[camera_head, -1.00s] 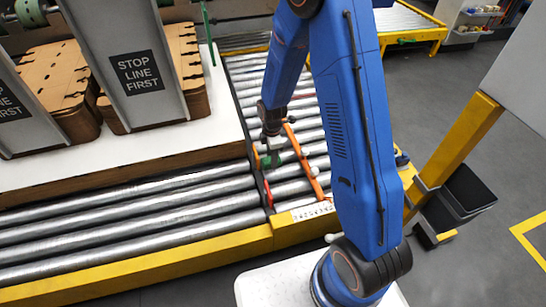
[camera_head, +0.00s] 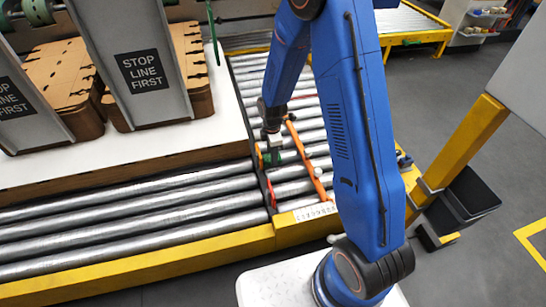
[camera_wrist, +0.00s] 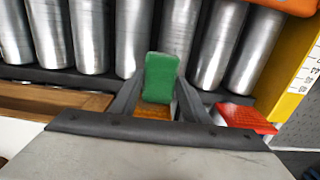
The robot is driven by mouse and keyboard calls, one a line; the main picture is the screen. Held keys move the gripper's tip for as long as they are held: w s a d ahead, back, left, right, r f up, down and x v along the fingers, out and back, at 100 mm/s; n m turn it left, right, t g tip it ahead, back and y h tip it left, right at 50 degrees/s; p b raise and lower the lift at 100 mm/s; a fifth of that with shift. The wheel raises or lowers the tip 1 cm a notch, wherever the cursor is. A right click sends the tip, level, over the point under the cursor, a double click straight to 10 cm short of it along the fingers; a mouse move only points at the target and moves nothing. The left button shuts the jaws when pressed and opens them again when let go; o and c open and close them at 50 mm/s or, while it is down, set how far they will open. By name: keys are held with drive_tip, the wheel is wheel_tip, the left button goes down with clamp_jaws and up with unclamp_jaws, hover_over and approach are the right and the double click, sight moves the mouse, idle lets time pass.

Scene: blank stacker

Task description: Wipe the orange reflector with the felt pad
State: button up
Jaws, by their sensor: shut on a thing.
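The green felt pad (camera_wrist: 160,76) is held between the two fingers of my gripper (camera_wrist: 158,92) in the wrist view. An amber-orange reflector (camera_wrist: 155,112) shows just below the pad in the picture, between the fingers and partly hidden by them. I cannot tell whether pad and reflector touch. A red reflector (camera_wrist: 245,118) lies right of the fingers. In the head view my gripper (camera_head: 272,156) is low at the dark divider between the roller sections, with the red reflector (camera_head: 271,194) nearer the front of that divider. The pad is small and unclear there.
Metal rollers (camera_head: 120,222) lie on both sides of the divider. An orange bar (camera_head: 306,160) crosses the rollers just right of my gripper. A white platform (camera_head: 120,160) with brown boards and grey "STOP LINE FIRST" panels (camera_head: 148,75) stands left. A yellow post (camera_head: 462,145) stands right.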

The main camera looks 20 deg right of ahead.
drive_tip(key=shift+w, duration=2.8)
drive_tip(key=shift+s, duration=3.6)
drive_tip(key=shift+w, duration=3.65)
drive_tip(key=shift+s+a+r, duration=0.1)
drive_tip(key=shift+s+r, duration=0.3)
drive_tip(key=shift+s, duration=0.8)
drive_tip(key=shift+s+r, duration=0.4)
drive_tip(key=shift+s, duration=0.85)
drive_tip(key=shift+s+a+r, duration=0.1)
drive_tip(key=shift+s+r, duration=0.3)
drive_tip(key=shift+s, duration=0.8)
drive_tip(key=shift+w+d, duration=0.15)
drive_tip(key=shift+w, duration=1.55)
